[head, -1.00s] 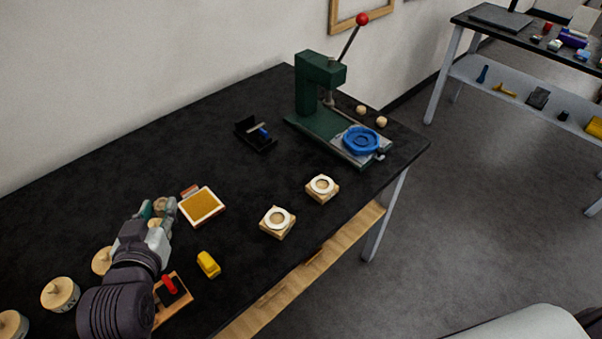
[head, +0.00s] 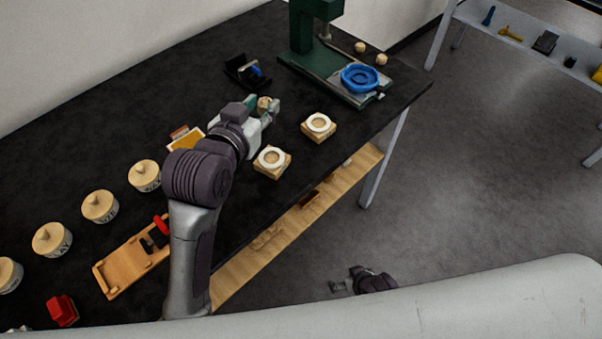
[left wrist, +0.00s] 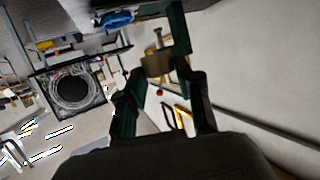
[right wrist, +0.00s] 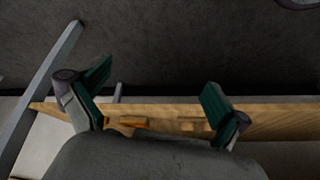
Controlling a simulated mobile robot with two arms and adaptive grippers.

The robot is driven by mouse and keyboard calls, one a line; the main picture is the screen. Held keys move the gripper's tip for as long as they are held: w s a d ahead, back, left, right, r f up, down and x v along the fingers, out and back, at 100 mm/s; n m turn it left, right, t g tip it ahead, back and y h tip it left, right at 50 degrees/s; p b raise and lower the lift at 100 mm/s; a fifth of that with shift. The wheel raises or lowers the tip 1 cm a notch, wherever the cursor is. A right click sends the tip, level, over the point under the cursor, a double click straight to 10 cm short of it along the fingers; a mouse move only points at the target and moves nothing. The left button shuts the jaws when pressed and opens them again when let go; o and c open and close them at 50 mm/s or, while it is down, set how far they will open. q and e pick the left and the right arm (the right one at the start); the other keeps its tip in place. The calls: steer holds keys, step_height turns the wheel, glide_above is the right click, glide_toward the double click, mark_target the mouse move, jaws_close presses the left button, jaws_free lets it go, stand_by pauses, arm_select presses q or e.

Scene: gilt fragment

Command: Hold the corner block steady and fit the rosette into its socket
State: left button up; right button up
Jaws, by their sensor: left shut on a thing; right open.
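Two square wooden blocks, each with a white ring around a round recess, sit on the black table: a nearer one (head: 272,174) and a farther one (head: 319,137). I cannot tell which is the corner block. My left gripper (head: 264,106) is shut on a small tan piece (head: 263,101), likely the rosette, above the table and behind the blocks. The piece also shows between the fingers in the left wrist view (left wrist: 157,66). My right gripper (head: 343,284) is open and empty, off the table's front edge; its spread fingers show in the right wrist view (right wrist: 158,92).
A green press (head: 303,38) with a blue round dish (head: 360,78) stands at the far end. A black holder (head: 243,72) is behind my left gripper. Several lidded tubs (head: 100,208) line the left, near a wooden board (head: 124,272). A wooden shelf (head: 240,283) runs below the front edge.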

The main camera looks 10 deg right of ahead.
steer(key=w+a+r+t+y, duration=0.1)
steer(key=w+a+r+y, duration=0.1)
steer(key=w+a+r, duration=0.45)
steer(key=n+t+y, duration=0.3)
steer(key=n+t, duration=0.1)
steer(key=t, duration=0.1)
glide_toward(271, 159)
steer(key=s, duration=0.2)
steer(key=shift+w+d+r+t, duration=0.1)
steer(key=shift+w+d+t, duration=0.2)
steer(key=shift+w+d, duration=0.15)
steer(key=x, duration=1.1)
steer(key=shift+a, duration=0.3)
steer(key=c, duration=1.3)
